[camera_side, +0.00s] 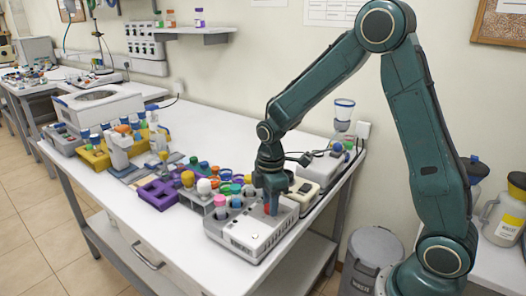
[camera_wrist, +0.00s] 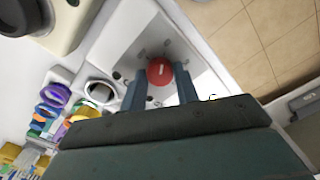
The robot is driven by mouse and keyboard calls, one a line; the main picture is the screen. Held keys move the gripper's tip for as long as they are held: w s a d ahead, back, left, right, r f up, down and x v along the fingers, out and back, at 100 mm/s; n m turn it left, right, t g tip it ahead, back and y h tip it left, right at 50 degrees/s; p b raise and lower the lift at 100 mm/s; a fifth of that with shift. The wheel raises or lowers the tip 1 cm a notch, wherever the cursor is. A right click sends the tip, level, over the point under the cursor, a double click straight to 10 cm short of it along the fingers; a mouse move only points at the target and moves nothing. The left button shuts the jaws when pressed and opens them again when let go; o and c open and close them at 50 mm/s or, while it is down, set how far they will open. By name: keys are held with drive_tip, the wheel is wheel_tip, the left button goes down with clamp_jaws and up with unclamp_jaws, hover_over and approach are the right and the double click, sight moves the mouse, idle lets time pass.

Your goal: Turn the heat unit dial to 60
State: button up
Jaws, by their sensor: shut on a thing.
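The heat unit (camera_side: 240,238) is a light grey box at the near right end of the white bench. Its dial (camera_wrist: 160,71) is a round red knob with a white mark, seen in the wrist view between my two fingers. My gripper (camera_side: 270,207) points down over the unit's right part. In the wrist view my gripper (camera_wrist: 160,85) is shut on the red dial, one finger on each side. The fingers hide most of the dial in the side view. The scale numbers around the dial are too small to read.
A tube with a pink cap (camera_side: 220,203) stands in the unit left of my gripper. A purple rack (camera_side: 158,193) and several capped bottles stand further left. A cream-coloured device (camera_side: 303,190) sits close behind my gripper. The bench front is clear.

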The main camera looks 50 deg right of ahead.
drive_tip(key=m, duration=0.6)
drive_tip(key=shift+m, duration=0.3)
drive_tip(key=m, duration=1.2)
drive_tip(key=shift+m, duration=0.3)
drive_tip(key=m, duration=0.5)
drive_tip(key=shift+m, duration=0.4)
drive_tip(key=o, duration=1)
drive_tip(key=shift+c, duration=0.2)
drive_tip(key=shift+r, duration=0.15)
